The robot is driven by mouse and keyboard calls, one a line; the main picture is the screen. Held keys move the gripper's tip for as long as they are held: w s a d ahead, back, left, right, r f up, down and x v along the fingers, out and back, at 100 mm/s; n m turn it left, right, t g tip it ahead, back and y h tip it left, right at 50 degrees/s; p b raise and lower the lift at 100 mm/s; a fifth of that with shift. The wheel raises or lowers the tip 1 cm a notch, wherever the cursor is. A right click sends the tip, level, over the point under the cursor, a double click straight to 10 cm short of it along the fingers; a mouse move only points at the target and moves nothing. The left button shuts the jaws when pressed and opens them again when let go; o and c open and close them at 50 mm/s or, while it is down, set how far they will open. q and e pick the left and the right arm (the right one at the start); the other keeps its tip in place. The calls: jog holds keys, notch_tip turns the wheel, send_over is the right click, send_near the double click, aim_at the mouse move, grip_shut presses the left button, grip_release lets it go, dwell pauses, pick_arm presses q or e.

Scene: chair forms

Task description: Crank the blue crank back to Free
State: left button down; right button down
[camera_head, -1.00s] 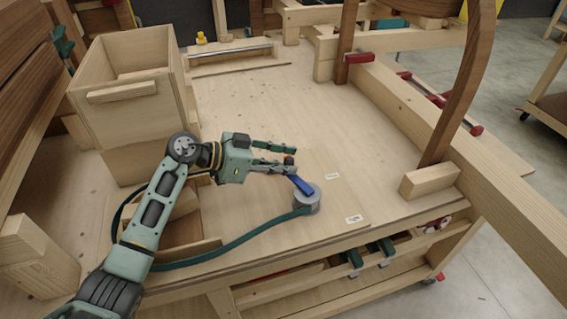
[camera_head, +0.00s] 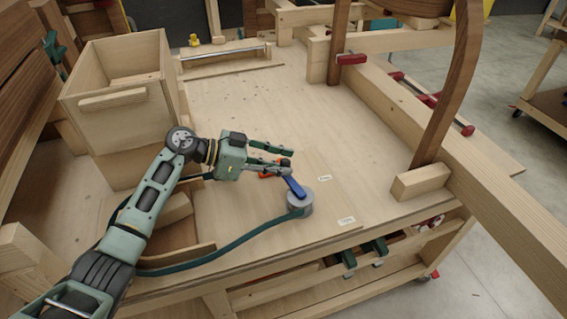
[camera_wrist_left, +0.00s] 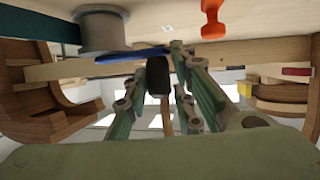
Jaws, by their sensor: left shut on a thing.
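The blue crank (camera_head: 295,187) sits on top of a grey round drum (camera_head: 300,204) on the bench. Its arm points away from the drum toward the back left. A teal strap (camera_head: 235,245) runs from the drum to the left. My left gripper (camera_head: 284,160) is shut on the crank's upright black grip, which shows between the fingers in the left wrist view (camera_wrist_left: 157,76). The blue arm also shows there beside the drum. Two small white labels (camera_head: 324,178) (camera_head: 347,221) lie right of the drum; their print is too small to read. My right gripper is out of view.
An orange piece (camera_head: 267,174) lies on the bench just below the gripper; it also shows in the wrist view (camera_wrist_left: 212,18). A wooden box (camera_head: 118,100) stands at the left. A wooden chair frame (camera_head: 440,130) stands at the right. The bench's middle is clear.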

pick_arm(q)
jog(key=c, duration=1.6)
grip_release()
jog(key=shift+s+d+f, duration=0.1)
jog(key=shift+s, duration=0.15)
jog(key=shift+a+r, duration=0.25)
jog(key=shift+a, duration=0.3)
jog(key=shift+v, duration=5.5)
jog(key=shift+s+d, duration=0.1)
jog(key=shift+c, duration=0.4)
